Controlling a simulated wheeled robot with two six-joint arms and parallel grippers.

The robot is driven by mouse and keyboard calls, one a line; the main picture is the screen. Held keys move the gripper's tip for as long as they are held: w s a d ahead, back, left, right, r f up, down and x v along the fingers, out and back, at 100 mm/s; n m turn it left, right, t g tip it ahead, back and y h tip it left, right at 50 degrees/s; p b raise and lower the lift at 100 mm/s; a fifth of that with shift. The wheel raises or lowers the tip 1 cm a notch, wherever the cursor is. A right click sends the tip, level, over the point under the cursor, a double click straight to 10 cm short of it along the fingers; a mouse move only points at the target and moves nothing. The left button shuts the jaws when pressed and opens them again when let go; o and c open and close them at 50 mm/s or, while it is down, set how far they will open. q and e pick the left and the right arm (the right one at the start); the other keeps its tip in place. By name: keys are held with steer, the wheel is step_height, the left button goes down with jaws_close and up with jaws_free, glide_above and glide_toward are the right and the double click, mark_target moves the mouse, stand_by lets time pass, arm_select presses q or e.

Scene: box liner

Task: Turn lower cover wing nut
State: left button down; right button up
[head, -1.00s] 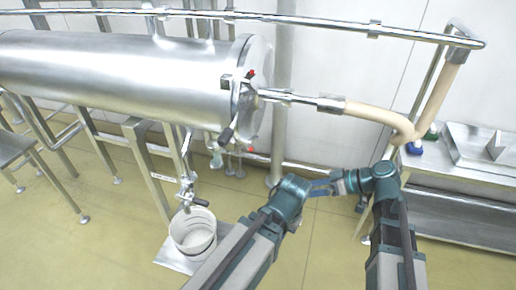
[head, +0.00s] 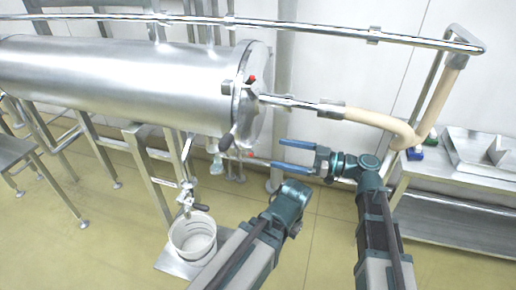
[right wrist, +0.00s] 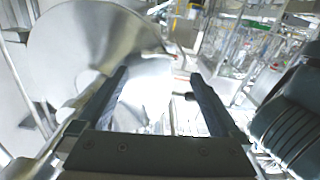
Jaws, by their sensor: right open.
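The steel cylinder's round end cover (head: 257,100) faces right. A small red knob (head: 250,155) shows at its lower edge and appears to mark the lower wing nut, whose shape is too small to make out. My right gripper (head: 279,154) is open and empty, its two blue fingers pointing left towards the red knob with a gap before it. In the right wrist view, the open fingers (right wrist: 158,75) show with the pale cover (right wrist: 85,45) beyond them at the left. My left arm reaches in from below, but its fingers do not show.
A pipe with a beige hose (head: 375,117) runs right from the cover, above my right gripper. A white bucket (head: 193,236) stands below. A steel table (head: 440,188) stands at right.

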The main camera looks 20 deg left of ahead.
mark_target(257, 148)
steer(key=a, duration=0.8)
steer(key=shift+w, duration=0.15)
steer(key=shift+c, duration=0.3)
steer(key=c, duration=1.2)
